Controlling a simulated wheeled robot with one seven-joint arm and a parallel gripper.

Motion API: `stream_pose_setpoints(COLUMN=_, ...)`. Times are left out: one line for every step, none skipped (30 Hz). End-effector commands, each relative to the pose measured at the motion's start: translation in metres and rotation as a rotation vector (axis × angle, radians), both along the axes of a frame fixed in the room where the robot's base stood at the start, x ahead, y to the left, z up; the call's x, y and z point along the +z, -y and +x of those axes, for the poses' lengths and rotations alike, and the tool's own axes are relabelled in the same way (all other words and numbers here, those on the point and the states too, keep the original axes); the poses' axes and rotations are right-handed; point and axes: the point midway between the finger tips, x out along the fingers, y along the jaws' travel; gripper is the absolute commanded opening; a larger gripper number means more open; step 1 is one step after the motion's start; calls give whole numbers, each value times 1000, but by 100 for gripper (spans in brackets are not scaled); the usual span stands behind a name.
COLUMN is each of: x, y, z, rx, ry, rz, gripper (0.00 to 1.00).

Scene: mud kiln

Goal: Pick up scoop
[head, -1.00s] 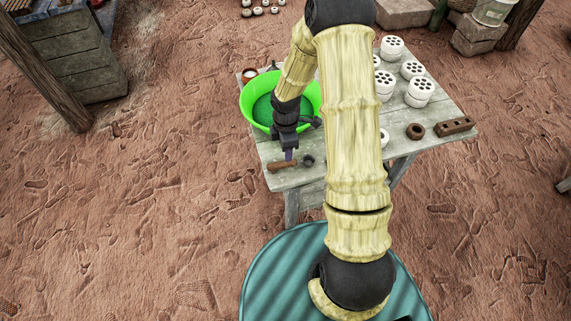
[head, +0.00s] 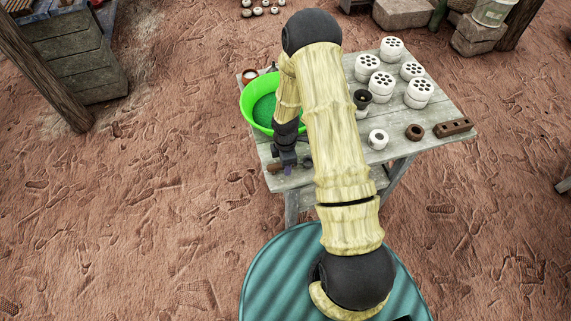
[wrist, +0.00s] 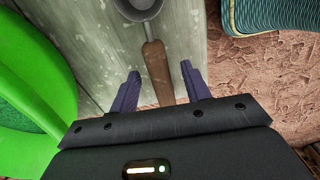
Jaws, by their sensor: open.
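The scoop lies on the grey wooden table (head: 428,135), near its front left corner. In the wrist view its brown handle (wrist: 157,72) points down between my fingers, and its dark round bowl (wrist: 140,8) is cut off at the top edge. In the head view only a bit of the handle (head: 273,168) shows; my gripper (head: 287,169) hides most of the scoop. My gripper also shows in the wrist view (wrist: 161,72); it is open, with one purple finger on each side of the handle. I cannot tell how high the fingers are above the table.
A green basin (head: 248,103) stands close beside my gripper, to the left in the wrist view. The table's edge runs close by the handle.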

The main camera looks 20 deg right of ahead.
Motion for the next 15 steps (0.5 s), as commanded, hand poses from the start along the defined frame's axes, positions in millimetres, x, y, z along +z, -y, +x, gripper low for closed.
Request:
stream_pose_setpoints(x=-6, y=0, z=0, rx=0, ry=-2, rz=-1, gripper=47)
stream_pose_setpoints(x=-8, y=0, z=0, rx=0, ry=0, rz=0, gripper=47)
stream_pose_setpoints(x=-10, y=0, z=0, rx=0, ry=0, rz=0, gripper=47)
stream_pose_setpoints(x=-12, y=0, z=0, rx=0, ry=0, rz=0, gripper=47)
stream_pose_setpoints(x=-12, y=0, z=0, rx=0, ry=1, rz=0, gripper=47)
stream_pose_setpoints(x=-12, y=0, z=0, rx=0, ry=1, rz=0, gripper=47)
stream_pose_setpoints(x=-12, y=0, z=0, rx=-1, ry=1, rz=0, gripper=47)
stream_pose_setpoints(x=-12, y=0, z=0, rx=-1, ry=1, rz=0, gripper=47)
stream_pose_setpoints(x=-12, y=0, z=0, rx=-1, ry=1, rz=0, gripper=47)
stream_pose_setpoints(x=-12, y=0, z=0, rx=-1, ry=1, rz=0, gripper=47)
stream_pose_setpoints(x=-12, y=0, z=0, rx=-1, ry=1, rz=0, gripper=47)
stream_pose_setpoints(x=-12, y=0, z=0, rx=-1, ry=1, rz=0, gripper=47)
stream_pose_setpoints(x=-12, y=0, z=0, rx=-1, ry=1, rz=0, gripper=47)
stream_pose_setpoints(x=-12, y=0, z=0, rx=-1, ry=1, rz=0, gripper=47)
stream_pose_setpoints(x=-12, y=0, z=0, rx=-1, ry=1, rz=0, gripper=47)
